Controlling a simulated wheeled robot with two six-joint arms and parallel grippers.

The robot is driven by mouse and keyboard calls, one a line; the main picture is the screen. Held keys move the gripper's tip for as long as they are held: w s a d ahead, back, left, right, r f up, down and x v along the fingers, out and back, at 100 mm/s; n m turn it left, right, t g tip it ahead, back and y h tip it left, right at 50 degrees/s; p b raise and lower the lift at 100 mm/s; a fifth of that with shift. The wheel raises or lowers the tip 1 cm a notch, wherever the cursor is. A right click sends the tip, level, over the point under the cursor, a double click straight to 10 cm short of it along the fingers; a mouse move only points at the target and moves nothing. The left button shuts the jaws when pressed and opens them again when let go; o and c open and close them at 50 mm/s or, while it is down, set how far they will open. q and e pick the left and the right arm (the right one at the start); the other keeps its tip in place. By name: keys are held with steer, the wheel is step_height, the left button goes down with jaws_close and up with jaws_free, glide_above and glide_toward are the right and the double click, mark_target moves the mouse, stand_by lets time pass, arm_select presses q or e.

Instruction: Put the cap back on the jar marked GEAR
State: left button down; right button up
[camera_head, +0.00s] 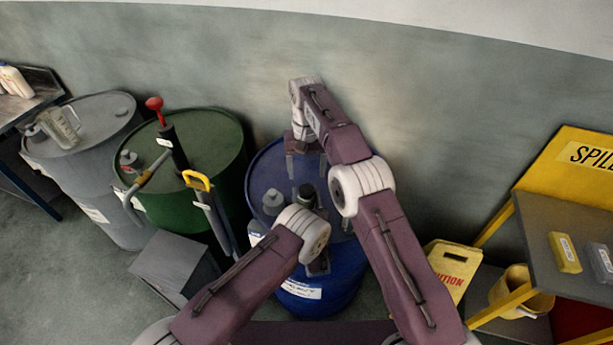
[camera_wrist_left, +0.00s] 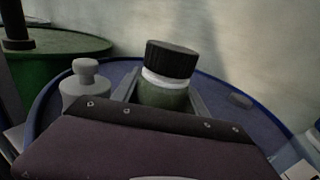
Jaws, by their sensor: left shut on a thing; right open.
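A green jar (camera_wrist_left: 165,95) with a white neck ring stands on the blue drum; no marking on it can be read. A black ribbed cap (camera_wrist_left: 171,58) sits over its neck, looking slightly tilted; I cannot tell whether it is fully seated. The cap also shows in the head view (camera_head: 306,190). My left gripper (camera_wrist_left: 165,88) has a finger on each side of the jar and is shut on it; in the head view my wrist hides most of this. My right gripper (camera_head: 305,160) is open and empty, behind the jar with its fingers pointing down.
A green drum (camera_head: 215,140) with a red-knobbed pump (camera_head: 155,105) and a grey drum (camera_head: 95,110) stand left. A yellow caution sign (camera_head: 455,262) and bucket (camera_head: 520,285) are right.

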mark_target(308, 207)
arm_select(q)
steer(key=c, duration=0.5)
jaws_free()
steer(key=s, duration=0.3)
steer(key=s+b, duration=0.1)
steer(key=s, duration=0.2)
steer(key=s+d, duration=0.1)
steer(key=s, duration=0.2)
steer(key=shift+d+b, duration=0.1)
steer(key=shift+b, duration=0.25)
arm_select(e)
steer(key=shift+f, duration=0.8)
